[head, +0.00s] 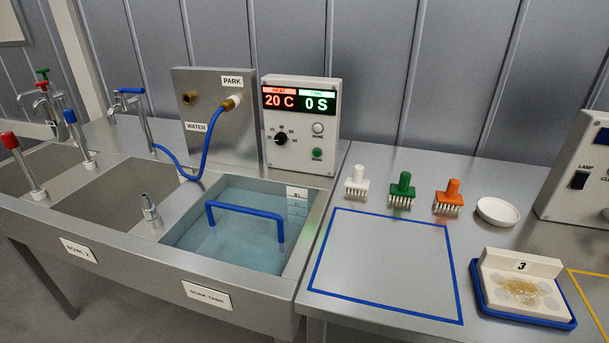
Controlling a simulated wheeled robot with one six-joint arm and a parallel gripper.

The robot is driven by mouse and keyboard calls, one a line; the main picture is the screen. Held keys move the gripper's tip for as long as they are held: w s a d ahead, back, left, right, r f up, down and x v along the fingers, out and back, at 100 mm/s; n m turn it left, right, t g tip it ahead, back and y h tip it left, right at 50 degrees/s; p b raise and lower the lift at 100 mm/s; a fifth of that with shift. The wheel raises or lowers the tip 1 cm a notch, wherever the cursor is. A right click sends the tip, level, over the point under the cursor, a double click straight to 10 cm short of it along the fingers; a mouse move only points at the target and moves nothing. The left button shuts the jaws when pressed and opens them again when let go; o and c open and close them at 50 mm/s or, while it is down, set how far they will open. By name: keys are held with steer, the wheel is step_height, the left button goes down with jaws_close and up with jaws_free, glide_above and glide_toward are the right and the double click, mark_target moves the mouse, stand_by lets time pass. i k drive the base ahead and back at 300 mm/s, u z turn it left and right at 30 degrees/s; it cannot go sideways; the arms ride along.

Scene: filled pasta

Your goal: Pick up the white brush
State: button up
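The white brush (357,181) stands upright on the metal counter, bristles down. It is the leftmost of three brushes in a row, just behind the blue outlined square and right of the control box. The green brush (402,191) is to its right, and the orange brush (449,197) is farther right. The brushes stand apart from each other. Nothing covers the white brush. My gripper does not show in the head view.
A soak tank (240,228) of water with a blue handle lies left of the brushes. The control box (301,124) stands behind it. A white round dish (497,212) and a blue tray (521,305) holding a block marked 3 are at right. The blue square (385,262) is empty.

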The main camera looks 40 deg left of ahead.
mark_target(357, 181)
steer(key=u, duration=1.05)
steer(key=i, duration=0.95)
steer(key=u, duration=0.85)
